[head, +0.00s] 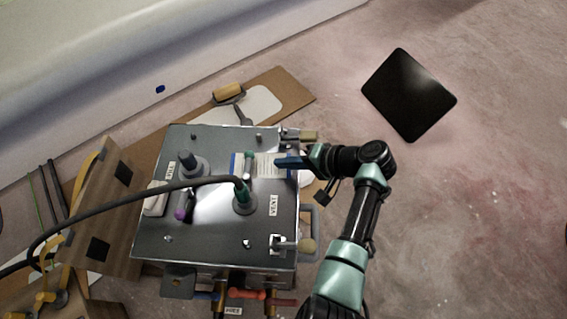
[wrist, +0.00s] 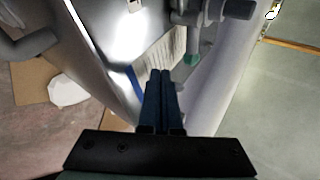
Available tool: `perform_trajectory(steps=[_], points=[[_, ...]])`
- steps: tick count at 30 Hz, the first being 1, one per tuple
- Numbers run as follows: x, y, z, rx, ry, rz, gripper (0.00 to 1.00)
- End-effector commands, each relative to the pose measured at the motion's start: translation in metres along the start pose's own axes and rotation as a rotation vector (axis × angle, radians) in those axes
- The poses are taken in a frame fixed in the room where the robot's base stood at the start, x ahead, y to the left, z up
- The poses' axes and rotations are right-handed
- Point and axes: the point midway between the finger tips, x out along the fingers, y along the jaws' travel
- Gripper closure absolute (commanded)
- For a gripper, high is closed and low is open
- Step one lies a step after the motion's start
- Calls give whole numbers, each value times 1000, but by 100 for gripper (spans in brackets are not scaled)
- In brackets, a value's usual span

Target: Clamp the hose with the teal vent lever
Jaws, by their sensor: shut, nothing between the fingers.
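The black hose (head: 130,190) runs in from the left, and its teal end (head: 241,187) sits at the grey vent fitting (head: 245,204), beside the VENT label. The vent lever, with a teal tip (head: 248,156), reaches from the fitting towards the back of the metal lid. In the wrist view the teal tip (wrist: 192,59) shows on a grey arm, right of my fingertips. My gripper (head: 278,162) is shut and empty at the lid's right side, to the right of the lever tip and apart from it. It also shows in the wrist view (wrist: 160,74).
The metal box lid (head: 215,245) also carries a second fitting (head: 190,163) with a purple-tipped lever (head: 181,213), and a blue-edged paper (head: 271,166). Latches stand at its right edge (head: 300,245). A black panel (head: 409,95) lies on the floor; floor at right is clear.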

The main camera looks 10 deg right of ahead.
Motion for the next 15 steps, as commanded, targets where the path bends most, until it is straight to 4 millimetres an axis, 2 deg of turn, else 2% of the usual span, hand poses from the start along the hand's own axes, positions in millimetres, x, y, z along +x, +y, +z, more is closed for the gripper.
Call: perform_trajectory(steps=[1, 6, 10, 15], points=[[-19, -4, -8, -1, 13, -3, 100], [-56, -4, -18, -2, 10, -2, 100], [-76, -5, -24, -2, 9, -2, 100], [-90, -4, -27, -1, 7, -1, 100]])
